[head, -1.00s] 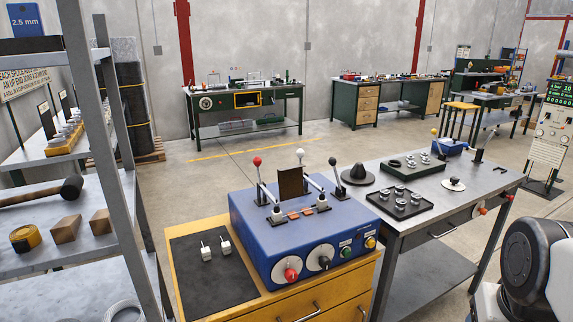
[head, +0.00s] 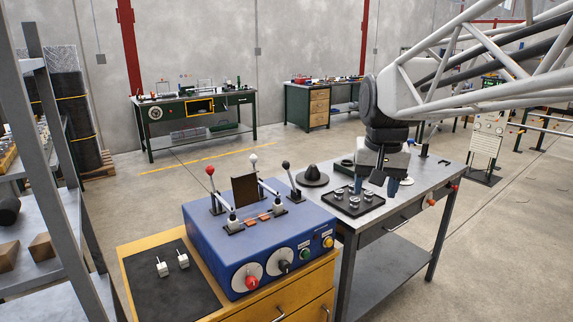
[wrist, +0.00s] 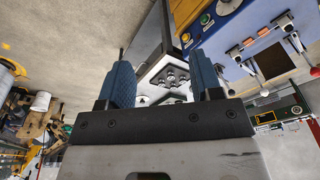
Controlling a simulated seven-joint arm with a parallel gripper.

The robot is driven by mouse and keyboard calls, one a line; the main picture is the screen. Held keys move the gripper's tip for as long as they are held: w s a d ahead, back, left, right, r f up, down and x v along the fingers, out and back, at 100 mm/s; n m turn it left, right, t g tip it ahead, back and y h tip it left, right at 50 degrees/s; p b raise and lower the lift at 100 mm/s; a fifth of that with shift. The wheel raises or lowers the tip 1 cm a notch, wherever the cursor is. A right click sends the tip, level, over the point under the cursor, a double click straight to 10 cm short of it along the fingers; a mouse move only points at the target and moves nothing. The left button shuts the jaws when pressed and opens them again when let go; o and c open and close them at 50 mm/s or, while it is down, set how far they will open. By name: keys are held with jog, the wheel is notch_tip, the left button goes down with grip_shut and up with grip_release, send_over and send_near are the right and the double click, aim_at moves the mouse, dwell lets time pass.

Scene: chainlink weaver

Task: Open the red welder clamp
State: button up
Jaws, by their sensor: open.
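The blue welder box (head: 210,232) stands on the yellow cabinet in the head view. A lever with a red ball knob (head: 210,171) rises at the left of its top, leaning left. A similar lever with a white knob (head: 253,160) stands right of a dark upright plate. My gripper (head: 384,184) is open and empty, pointing down above the grey bench to the right of the box, apart from the levers. In the wrist view its two blue fingers (wrist: 162,62) are spread, with bench parts visible between them. The box (wrist: 263,55) is at the upper right there.
A black-knobbed lever (head: 286,165) stands behind the box's right side. Two small white clips lie on the black mat (head: 150,285). A shelf post (head: 70,190) stands at left.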

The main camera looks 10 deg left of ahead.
jog(key=w+a+r, duration=0.3)
jog(key=w+a, duration=0.7)
jog(key=w, duration=0.3)
jog(key=g, duration=0.2)
send_over(210, 167)
jog(key=f, duration=0.9)
jog(key=shift+w+d+f, duration=0.1)
jog(key=shift+w+d, duration=0.15)
jog(key=shift+w, duration=0.05)
jog(key=shift+a+f, duration=0.2)
jog(key=shift+a, duration=0.35)
jog(key=shift+f, duration=3.9)
